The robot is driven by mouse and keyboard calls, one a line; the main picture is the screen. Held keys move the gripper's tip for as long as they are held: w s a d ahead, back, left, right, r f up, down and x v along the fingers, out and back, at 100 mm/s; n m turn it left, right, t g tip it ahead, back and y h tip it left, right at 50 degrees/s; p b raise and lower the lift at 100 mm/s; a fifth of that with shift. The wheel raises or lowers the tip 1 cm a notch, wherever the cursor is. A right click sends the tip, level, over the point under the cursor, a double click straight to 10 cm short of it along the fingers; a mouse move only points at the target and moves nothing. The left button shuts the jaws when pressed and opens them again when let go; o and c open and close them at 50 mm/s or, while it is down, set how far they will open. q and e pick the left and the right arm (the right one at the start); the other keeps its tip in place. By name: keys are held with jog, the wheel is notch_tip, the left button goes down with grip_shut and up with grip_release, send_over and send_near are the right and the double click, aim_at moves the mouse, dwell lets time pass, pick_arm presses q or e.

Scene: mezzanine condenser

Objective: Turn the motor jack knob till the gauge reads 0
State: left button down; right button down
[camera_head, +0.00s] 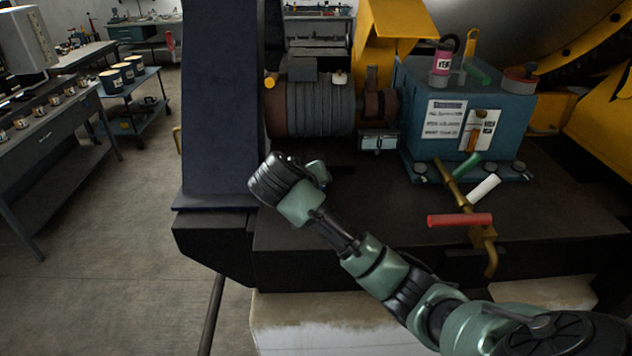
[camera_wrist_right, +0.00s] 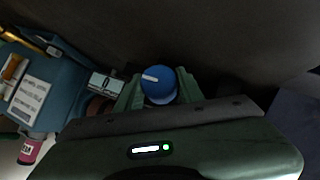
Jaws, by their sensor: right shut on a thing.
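The blue motor jack knob (camera_wrist_right: 160,93) with a white pointer mark shows in the right wrist view, between the two green fingers of my right gripper (camera_wrist_right: 158,86). The gripper is shut on it. In the head view my right gripper (camera_head: 319,172) is low in front of the motor (camera_head: 315,106), and the knob is hidden behind it. The gauge is a small box with a pale display (camera_head: 378,142) right of the motor's base. It also shows in the right wrist view (camera_wrist_right: 106,83), where the display seems to hold a 0, but it is too small to be sure. My left gripper is out of view.
A dark blue upright panel (camera_head: 222,100) stands close left of my right gripper. A teal box (camera_head: 465,105) with labels and a pink can stands right. A valve with red, white and green handles (camera_head: 460,220) stands near my right forearm.

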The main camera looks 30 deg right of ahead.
jog(key=shift+f, duration=0.1)
jog(key=c, duration=1.3)
grip_release()
jog(key=shift+o, duration=0.6)
jog(key=shift+d, duration=0.1)
jog(key=b+v, duration=0.2)
jog(key=v, duration=0.2)
jog(key=shift+a, duration=0.25)
jog(key=shift+p+v, duration=0.35)
jog(key=shift+v, duration=0.55)
jog(key=shift+s+a+r, duration=0.1)
jog(key=shift+a+r, duration=0.15)
jog(key=shift+r, duration=0.15)
jog(key=shift+s+a+r+p, duration=0.2)
jog(key=shift+s+p, duration=0.15)
